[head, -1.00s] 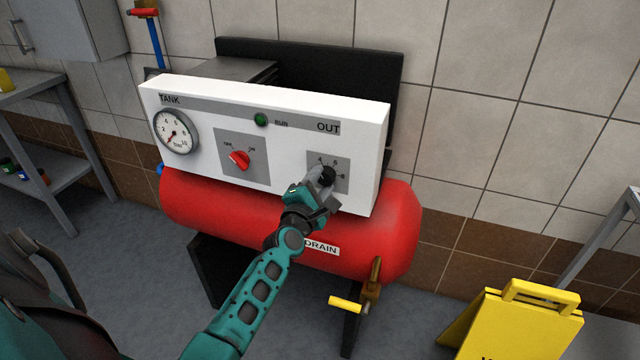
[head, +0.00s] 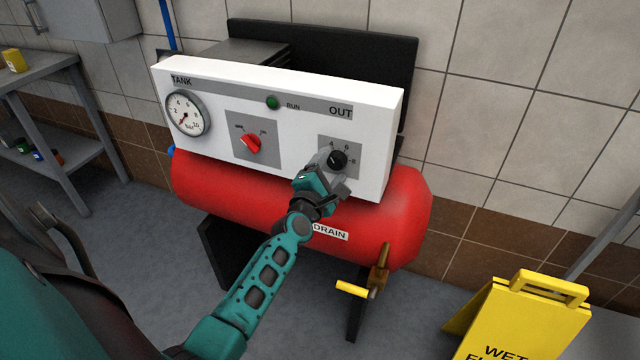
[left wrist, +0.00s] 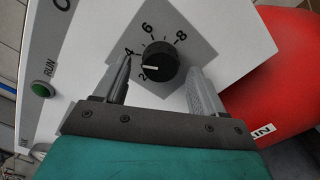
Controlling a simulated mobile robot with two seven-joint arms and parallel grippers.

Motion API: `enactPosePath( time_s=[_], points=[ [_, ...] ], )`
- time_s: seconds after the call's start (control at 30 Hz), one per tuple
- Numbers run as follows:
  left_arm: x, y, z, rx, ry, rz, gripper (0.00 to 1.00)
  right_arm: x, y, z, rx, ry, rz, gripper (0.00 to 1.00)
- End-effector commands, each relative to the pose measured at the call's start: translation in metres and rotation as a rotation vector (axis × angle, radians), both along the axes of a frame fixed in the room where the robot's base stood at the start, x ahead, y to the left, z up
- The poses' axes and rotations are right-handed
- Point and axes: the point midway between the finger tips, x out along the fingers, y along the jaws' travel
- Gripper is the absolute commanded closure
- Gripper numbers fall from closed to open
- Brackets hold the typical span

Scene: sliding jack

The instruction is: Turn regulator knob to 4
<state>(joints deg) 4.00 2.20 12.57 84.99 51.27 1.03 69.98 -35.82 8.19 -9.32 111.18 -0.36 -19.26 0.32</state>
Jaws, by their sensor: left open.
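The black regulator knob (head: 338,160) sits on a grey scale plate under OUT at the right of the white panel. In the left wrist view the knob (left wrist: 159,62) has a white pointer aimed left, between the 2 and the 4. My left gripper (head: 325,165) is at the knob from the lower left and hides part of the scale. In the left wrist view its fingers (left wrist: 159,68) are open, one on each side of the knob with visible gaps. I cannot tell how deep they reach along it. My right gripper is not in view.
A red switch (head: 251,143), a green RUN lamp (head: 272,102) and a tank gauge (head: 187,113) share the panel. The red tank (head: 225,190) lies below, with a yellow-handled drain valve (head: 352,289). A yellow wet-floor sign (head: 525,320) stands at lower right.

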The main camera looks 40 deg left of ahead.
Motion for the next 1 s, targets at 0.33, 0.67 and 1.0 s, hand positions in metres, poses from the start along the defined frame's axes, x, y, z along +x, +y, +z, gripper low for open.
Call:
enactPosePath(
  time_s=[0.33,0.67,1.0],
  points=[
    [-0.065,-0.016,-0.002,-0.001,0.004,0.000,0.30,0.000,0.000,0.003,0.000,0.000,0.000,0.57],
    [-0.111,-0.027,-0.001,-0.001,0.002,0.000,0.30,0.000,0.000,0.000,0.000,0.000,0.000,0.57],
    [-0.119,-0.029,0.000,-0.001,0.001,0.000,0.30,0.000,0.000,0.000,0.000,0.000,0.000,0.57]
  ],
)
